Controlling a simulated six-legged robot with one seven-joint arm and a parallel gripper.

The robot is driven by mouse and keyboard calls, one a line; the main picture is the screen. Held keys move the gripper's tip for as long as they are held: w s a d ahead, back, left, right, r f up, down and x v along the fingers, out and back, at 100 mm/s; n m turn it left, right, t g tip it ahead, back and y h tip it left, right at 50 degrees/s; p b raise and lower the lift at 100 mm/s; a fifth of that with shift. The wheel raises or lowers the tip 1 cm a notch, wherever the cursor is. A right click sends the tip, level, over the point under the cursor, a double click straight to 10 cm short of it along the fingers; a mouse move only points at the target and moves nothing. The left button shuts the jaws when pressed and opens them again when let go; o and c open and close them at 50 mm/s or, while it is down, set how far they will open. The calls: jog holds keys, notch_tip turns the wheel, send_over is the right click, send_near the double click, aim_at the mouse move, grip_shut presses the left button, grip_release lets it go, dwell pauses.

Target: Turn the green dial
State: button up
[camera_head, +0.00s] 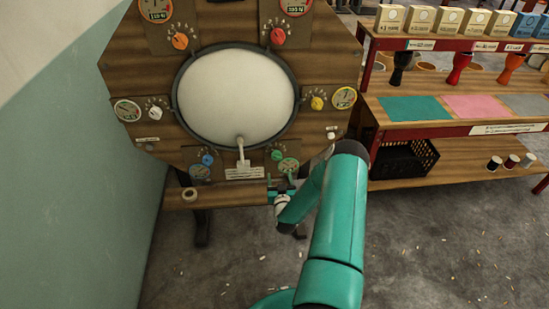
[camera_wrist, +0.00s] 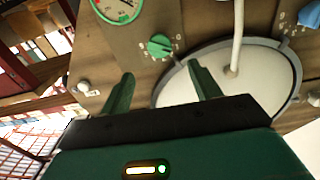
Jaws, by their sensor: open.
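The green dial (camera_head: 277,155) is a small knob on the lower right of the wooden panel, below the round white drum skin and just above a green-rimmed gauge (camera_head: 287,168). In the wrist view the green dial (camera_wrist: 160,45) is at the upper middle, with the gauge (camera_wrist: 117,8) to its upper left. My gripper (camera_head: 280,185) is in front of the panel's lower edge, just below the gauge. In the wrist view my gripper (camera_wrist: 160,88) is open and empty, its two fingers apart, with the dial beyond the gap between them. No contact with the dial shows.
Other knobs sit around the drum skin (camera_head: 237,95): blue (camera_head: 208,160), yellow (camera_head: 317,103), white (camera_head: 155,112), red (camera_head: 278,36) and orange (camera_head: 180,41). A pale lever (camera_head: 241,150) hangs left of the green dial. Shelves (camera_head: 450,90) stand at the right, with a black crate (camera_head: 405,160).

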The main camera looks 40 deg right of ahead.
aim_at(277, 157)
jog(key=x, duration=1.1)
jog(key=shift+w+d+f, duration=0.1)
jog(key=shift+w+d, duration=0.15)
jog(key=shift+w, duration=0.1)
jog(key=c, duration=0.9)
